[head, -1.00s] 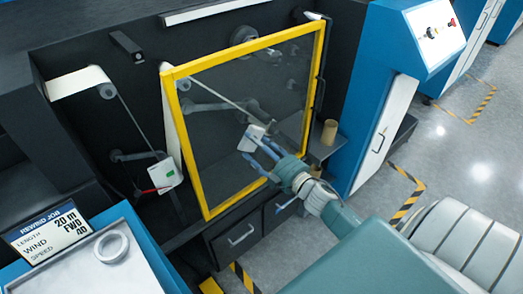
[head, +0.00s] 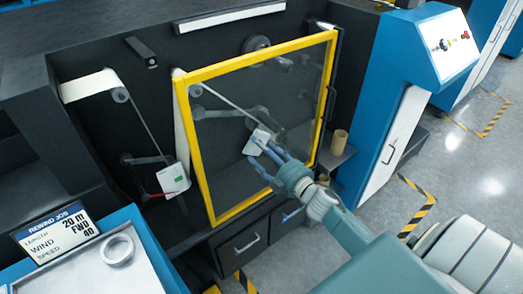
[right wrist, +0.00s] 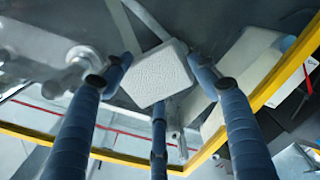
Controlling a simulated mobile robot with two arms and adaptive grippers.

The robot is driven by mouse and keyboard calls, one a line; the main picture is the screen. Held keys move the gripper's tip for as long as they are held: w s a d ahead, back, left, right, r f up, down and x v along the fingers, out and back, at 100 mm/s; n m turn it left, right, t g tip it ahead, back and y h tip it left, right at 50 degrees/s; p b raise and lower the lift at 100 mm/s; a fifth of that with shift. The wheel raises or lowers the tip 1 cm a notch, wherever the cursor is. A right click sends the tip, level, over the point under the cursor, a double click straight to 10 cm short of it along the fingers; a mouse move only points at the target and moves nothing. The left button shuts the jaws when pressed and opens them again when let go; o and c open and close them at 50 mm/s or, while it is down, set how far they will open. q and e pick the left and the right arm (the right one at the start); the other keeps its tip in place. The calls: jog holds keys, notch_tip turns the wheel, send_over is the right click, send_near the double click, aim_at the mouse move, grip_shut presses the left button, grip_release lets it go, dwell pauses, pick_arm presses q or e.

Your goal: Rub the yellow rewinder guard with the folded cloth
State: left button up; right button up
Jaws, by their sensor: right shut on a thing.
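The rewinder guard is a yellow frame (head: 196,150) around a see-through panel, upright in front of the machine's rollers. The yellow frame also shows along the bottom and right of the right wrist view (right wrist: 285,72). My right gripper (head: 262,146) is shut on the folded cloth (head: 256,142), a small white pad. In the right wrist view the cloth (right wrist: 158,72) sits between the blue fingers. I cannot tell whether it touches the panel. My left gripper is out of view.
A white tray (head: 85,268) with a roll of tape (head: 116,249) stands at the lower left, by a job sign (head: 55,233). A brown cardboard tube (head: 339,142) stands right of the guard. A blue control cabinet (head: 388,95) stands further right.

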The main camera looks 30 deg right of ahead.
aim_at(267, 142)
jog(key=shift+w, duration=0.9)
jog(key=shift+d+b, duration=0.4)
jog(key=shift+d, duration=1.4)
jog(key=shift+w+d, duration=0.15)
jog(key=shift+w, duration=0.05)
jog(key=shift+a+r+p, duration=0.1)
jog(key=shift+a+p, duration=0.3)
jog(key=shift+a, duration=0.5)
jog(key=shift+s+a, duration=0.1)
jog(key=shift+a, duration=1.1)
